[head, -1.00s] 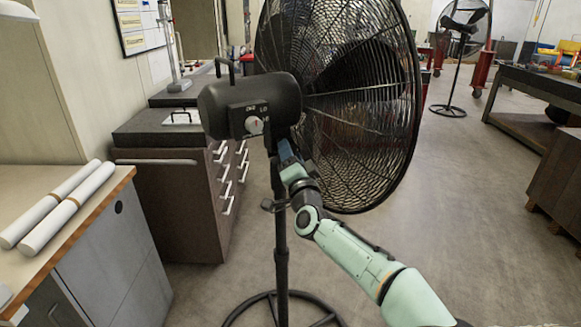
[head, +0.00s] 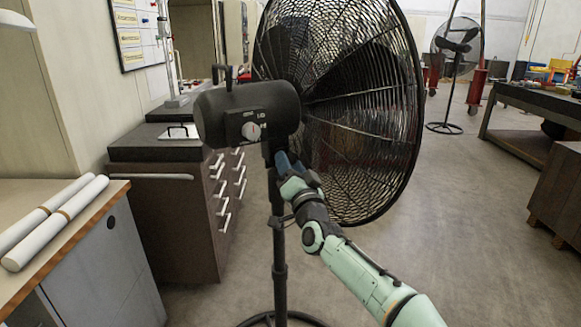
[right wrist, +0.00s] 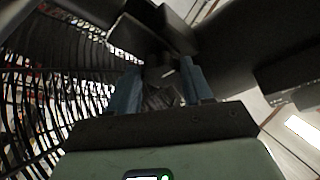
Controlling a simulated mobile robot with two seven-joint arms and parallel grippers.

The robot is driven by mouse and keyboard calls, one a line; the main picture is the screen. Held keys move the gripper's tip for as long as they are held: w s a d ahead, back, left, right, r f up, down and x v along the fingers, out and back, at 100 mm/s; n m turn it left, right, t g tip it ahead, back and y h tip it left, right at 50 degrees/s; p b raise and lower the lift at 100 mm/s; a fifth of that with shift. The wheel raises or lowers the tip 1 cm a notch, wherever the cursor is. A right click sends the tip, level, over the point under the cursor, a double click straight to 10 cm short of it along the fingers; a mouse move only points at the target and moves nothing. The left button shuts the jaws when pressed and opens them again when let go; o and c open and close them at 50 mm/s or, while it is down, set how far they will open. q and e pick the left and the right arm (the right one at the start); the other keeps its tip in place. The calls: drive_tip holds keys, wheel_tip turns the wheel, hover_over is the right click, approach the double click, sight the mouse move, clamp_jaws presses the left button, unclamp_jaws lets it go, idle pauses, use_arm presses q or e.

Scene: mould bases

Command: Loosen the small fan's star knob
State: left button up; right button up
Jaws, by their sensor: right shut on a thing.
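A black pedestal fan stands close in front of me in the head view, with its motor housing (head: 247,110) turned towards me and its round cage (head: 365,120) behind. My right gripper (head: 285,163) is at the joint just below the housing, beside the top of the pole (head: 278,245). In the right wrist view its two blue fingers (right wrist: 161,78) are shut on a small dark part, the star knob (right wrist: 160,74). The knob's shape is dim there, and the gripper hides it in the head view. My left gripper is out of view.
A dark drawer cabinet (head: 165,215) stands left of the fan. A bench with white rolls (head: 55,222) is at the near left. Another pedestal fan (head: 457,50) stands farther back. A wooden crate (head: 558,195) is at the right. The floor (head: 460,220) between is clear.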

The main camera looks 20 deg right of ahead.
drive_tip(key=o, duration=1)
drive_tip(key=shift+o, duration=0.2)
